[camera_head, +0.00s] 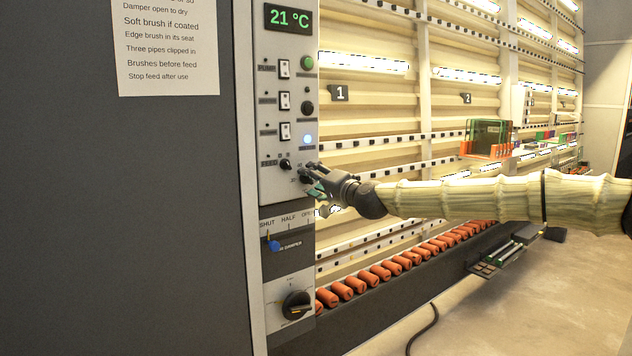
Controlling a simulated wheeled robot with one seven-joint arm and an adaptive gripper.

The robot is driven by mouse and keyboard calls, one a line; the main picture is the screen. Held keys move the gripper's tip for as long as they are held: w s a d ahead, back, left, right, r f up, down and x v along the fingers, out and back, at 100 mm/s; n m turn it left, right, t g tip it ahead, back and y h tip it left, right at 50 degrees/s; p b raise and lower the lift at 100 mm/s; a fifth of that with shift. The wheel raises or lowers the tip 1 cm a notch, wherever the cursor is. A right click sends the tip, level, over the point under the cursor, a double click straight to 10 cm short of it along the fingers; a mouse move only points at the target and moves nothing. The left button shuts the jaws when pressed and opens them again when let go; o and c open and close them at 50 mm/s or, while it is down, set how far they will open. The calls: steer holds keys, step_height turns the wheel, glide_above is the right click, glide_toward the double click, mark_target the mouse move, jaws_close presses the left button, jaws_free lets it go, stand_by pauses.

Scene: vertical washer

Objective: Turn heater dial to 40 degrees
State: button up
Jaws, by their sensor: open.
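My gripper (309,180) is open, with its fingers at the right edge of the grey control panel (270,190). A small dark dial (305,178) with tiny marks beside it sits right at the fingertips and is partly covered by them. Its label and pointer cannot be read, and I cannot tell whether the fingers touch it. A green display (288,19) at the panel's top reads 21 °C. A larger black dial (297,305) with a pale pointer sits at the bottom of the panel, clear of my gripper.
A FEED knob (285,165) is just left of my gripper. Switches (285,102), a green button (307,62) and a lit button (308,140) are above. A blue damper lever (273,245) is below. Orange rollers (380,272) line the washer's base.

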steer(key=v, duration=1.2)
steer(key=shift+f, duration=0.1)
